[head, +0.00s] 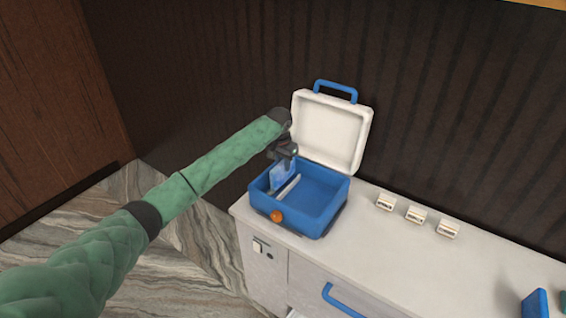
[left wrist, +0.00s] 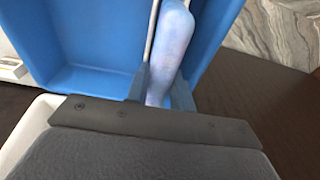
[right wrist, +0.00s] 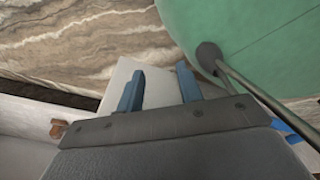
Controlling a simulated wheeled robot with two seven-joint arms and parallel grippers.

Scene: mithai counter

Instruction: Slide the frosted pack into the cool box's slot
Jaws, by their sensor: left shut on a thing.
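The blue cool box (head: 312,222) stands on the counter with its white lid (head: 333,130) open. A pale divider (head: 289,187) inside it marks off a narrow slot along the left wall; the divider also shows in the left wrist view (left wrist: 152,32). My left gripper (head: 285,157) is above that side, shut on the frosted light-blue pack (head: 282,174). The pack (left wrist: 172,45) is between the fingers and beside the divider, its lower part within the box. Its bottom edge is hidden. My right gripper (right wrist: 160,88) is open and empty in its wrist view, outside the head view.
An orange knob (head: 276,216) is on the box front. Several small white label holders (head: 415,214) stand on the counter (head: 400,260) to the right. A blue item (head: 536,304) is at the lower right. A drawer with a blue handle (head: 340,300) is below.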

